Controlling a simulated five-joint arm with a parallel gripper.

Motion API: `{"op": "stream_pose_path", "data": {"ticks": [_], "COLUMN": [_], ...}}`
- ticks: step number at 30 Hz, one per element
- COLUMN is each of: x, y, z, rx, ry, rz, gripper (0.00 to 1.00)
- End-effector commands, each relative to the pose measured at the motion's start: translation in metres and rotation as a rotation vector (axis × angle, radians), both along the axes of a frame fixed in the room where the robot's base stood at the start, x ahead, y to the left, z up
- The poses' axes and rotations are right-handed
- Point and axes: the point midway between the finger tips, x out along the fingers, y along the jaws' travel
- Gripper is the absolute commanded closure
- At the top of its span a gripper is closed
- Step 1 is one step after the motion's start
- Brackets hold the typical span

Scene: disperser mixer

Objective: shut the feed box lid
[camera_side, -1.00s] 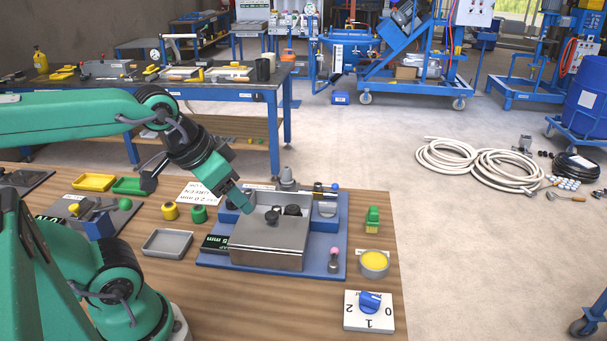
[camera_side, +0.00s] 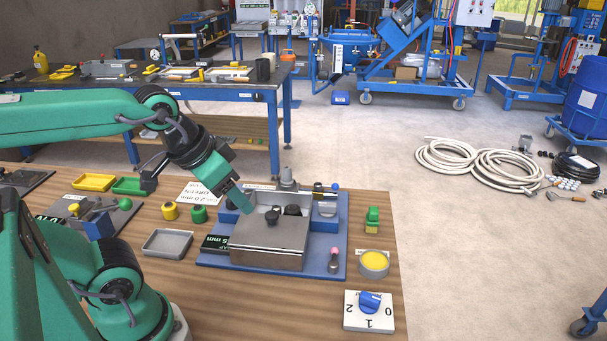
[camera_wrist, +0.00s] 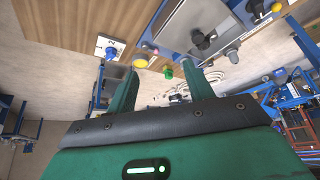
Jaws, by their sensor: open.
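The feed box (camera_side: 265,255) is a grey metal box on a blue base plate (camera_side: 215,258) on the wooden bench. Its flat metal lid (camera_side: 258,231) carries a black knob (camera_side: 272,216). Behind the lid a pale recess shows, with a second black knob (camera_side: 292,210) at its right; I cannot tell exactly how far the lid covers the box. My gripper (camera_side: 248,208) points down at the box's back left corner, close to the lid; contact cannot be told. In the wrist view my gripper (camera_wrist: 160,82) has its fingers apart with nothing between them, and the box (camera_wrist: 190,22) lies beyond them.
A yellow button (camera_side: 374,261), a blue dial (camera_side: 369,302) and a green block (camera_side: 372,220) are further right. A grey tray (camera_side: 167,243) lies left of the plate. Bare bench lies in front.

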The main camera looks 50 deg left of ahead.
Motion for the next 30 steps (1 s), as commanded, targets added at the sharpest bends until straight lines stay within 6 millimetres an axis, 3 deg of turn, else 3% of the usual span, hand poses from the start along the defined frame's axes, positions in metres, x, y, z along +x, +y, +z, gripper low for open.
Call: {"op": "stream_pose_path", "data": {"ticks": [14,30], "x": [0.012,0.074], "y": [0.005,0.042], "z": [0.0,-0.02], "rx": [0.009,0.03], "ry": [0.043,0.264], "rz": [0.005,0.01], "gripper": [0.48,0.48]}}
